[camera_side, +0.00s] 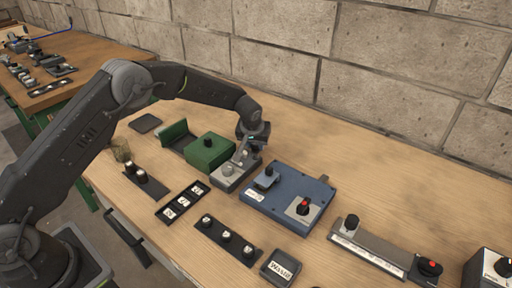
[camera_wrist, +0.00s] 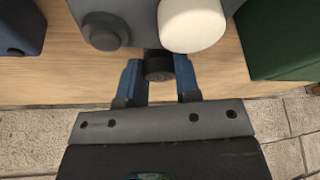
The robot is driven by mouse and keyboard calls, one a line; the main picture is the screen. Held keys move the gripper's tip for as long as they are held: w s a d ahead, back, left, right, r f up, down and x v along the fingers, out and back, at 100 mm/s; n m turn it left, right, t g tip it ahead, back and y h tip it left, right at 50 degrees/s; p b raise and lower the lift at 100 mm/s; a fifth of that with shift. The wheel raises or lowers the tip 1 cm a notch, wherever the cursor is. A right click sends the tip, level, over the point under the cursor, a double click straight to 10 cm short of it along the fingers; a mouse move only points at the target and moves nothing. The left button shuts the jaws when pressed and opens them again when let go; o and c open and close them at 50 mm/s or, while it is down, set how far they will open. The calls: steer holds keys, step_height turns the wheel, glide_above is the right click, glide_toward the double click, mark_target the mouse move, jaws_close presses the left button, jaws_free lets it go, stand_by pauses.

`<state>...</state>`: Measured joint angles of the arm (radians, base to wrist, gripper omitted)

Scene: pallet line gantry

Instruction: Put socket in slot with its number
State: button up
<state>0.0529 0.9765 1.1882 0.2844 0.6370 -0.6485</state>
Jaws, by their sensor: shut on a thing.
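My gripper (camera_side: 250,143) is at the back of a small grey box (camera_side: 230,178) in the side view. In the wrist view its blue fingers (camera_wrist: 160,82) are shut on a dark round piece (camera_wrist: 158,66) beside the grey box. I cannot tell whether this piece is a socket or a part of the box. Several dark sockets with pale tops stand in a black rail (camera_side: 213,232) at the front. A black strip with white number labels (camera_side: 183,203) lies left of it; its numbers are too small to read surely. Another dark rail (camera_side: 147,184) holds dark cylinders.
A green box (camera_side: 208,150) with a black knob stands left of the grey box. A blue panel (camera_side: 290,190) with a red-topped knob lies to its right. A labelled tray (camera_side: 280,268) is at the front edge. The wooden table (camera_side: 400,205) is bare at the back right.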

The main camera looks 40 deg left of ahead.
steer(key=shift+c, duration=1.2)
steer(key=shift+r, duration=0.15)
